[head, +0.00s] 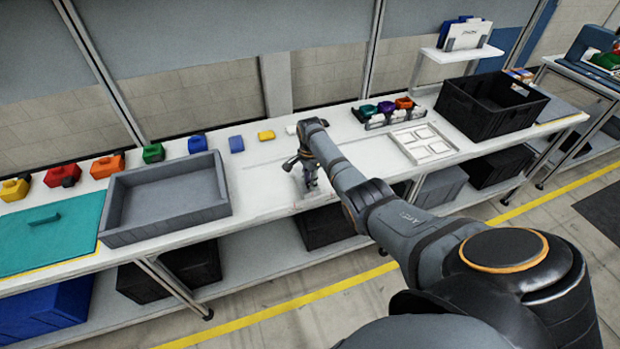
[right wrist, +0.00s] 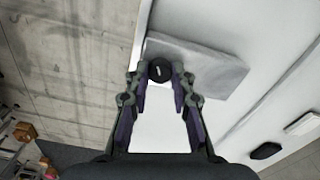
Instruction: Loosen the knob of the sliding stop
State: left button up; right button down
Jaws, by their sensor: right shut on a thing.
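The knob (right wrist: 160,70) is a small round black piece with a pale mark on top, in the right wrist view. My right gripper (right wrist: 160,75) has its two fingertips on either side of the knob and is shut on it. A grey block (right wrist: 215,68), which may be part of the sliding stop, lies just beyond and beside the knob. In the head view my right gripper (head: 311,185) points down at the front edge of the white bench and hides the knob. My left gripper is in neither view.
On the bench (head: 265,190) a grey tray (head: 165,232) stands left of my gripper. A white frame (head: 424,143), a rack of coloured blocks (head: 384,113) and a black crate (head: 490,104) stand to the right. Several coloured blocks line the back.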

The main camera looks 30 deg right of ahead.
jog(key=n+p, duration=0.1)
jog(key=n, duration=0.2)
jog(key=shift+r+n, duration=0.1)
jog(key=shift+n, duration=0.3)
jog(key=n, duration=0.3)
jog(key=shift+n+p, duration=0.3)
jog(key=n, duration=0.3)
jog(key=shift+n, duration=0.4)
jog(key=n, duration=0.3)
jog(key=shift+w+n+p, duration=0.1)
jog(key=shift+n+p, duration=0.2)
jog(key=n, duration=0.3)
jog(key=shift+n, duration=0.3)
jog(key=n, duration=0.8)
jog(key=shift+n, duration=1.8)
